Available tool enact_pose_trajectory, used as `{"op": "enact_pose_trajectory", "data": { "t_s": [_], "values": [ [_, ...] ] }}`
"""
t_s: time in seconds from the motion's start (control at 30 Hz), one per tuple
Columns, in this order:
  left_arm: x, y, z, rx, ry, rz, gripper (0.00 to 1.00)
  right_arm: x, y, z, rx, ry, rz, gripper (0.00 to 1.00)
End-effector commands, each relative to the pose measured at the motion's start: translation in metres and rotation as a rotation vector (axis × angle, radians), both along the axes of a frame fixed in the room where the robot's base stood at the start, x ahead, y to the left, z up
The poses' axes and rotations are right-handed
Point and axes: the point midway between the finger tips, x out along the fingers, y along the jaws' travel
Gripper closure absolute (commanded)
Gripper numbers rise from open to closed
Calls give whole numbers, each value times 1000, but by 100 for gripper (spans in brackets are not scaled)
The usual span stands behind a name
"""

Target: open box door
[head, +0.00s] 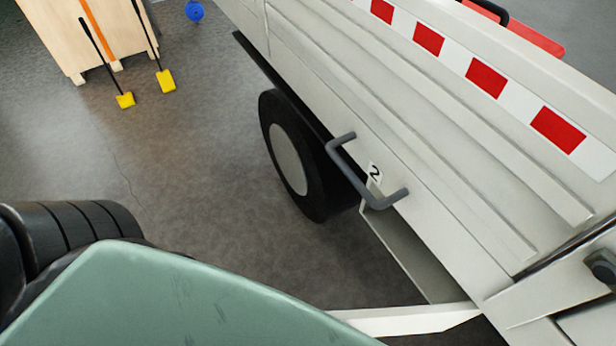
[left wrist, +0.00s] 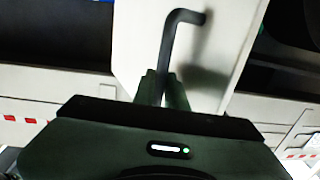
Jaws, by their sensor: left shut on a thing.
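The left wrist view shows a dark grey bent handle (left wrist: 180,22) on a white door panel (left wrist: 135,30). My left gripper (left wrist: 163,86) is shut on the lower straight part of this handle. In the head view, a white panel (head: 405,319) stands out from the lower side of the vehicle beside an open box compartment (head: 405,248). It may be the same door; its near part and my left gripper are hidden behind my green arm link. My right gripper is not in view.
The pale vehicle side (head: 420,120) with red and white markings fills the right. Another grey handle (head: 350,165) beside a label "2" (head: 374,172) juts out near a black wheel (head: 292,155). Brooms (head: 125,99) lean on a wooden crate (head: 80,35).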

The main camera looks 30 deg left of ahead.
Motion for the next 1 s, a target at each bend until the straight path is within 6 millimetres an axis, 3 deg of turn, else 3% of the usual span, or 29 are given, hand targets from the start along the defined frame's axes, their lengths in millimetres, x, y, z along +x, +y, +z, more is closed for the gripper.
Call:
{"op": "enact_pose_trajectory", "data": {
  "t_s": [0.27, 0.3, 0.33, 0.37, 0.67, 1.0],
  "values": [
    [0, -1, 0, 2, 0, -2, 100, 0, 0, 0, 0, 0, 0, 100],
    [0, -1, 0, 2, 0, -2, 76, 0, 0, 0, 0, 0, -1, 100],
    [0, -1, 0, 2, 0, -2, 68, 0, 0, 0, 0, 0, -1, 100],
    [1, -1, 0, 2, 0, -2, 66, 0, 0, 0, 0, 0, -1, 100],
    [-3, 1, -1, 1, 2, -1, 66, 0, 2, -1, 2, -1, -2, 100],
    [-51, 21, -3, 3, 4, -1, 66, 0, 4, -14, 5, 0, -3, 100]
  ]
}}
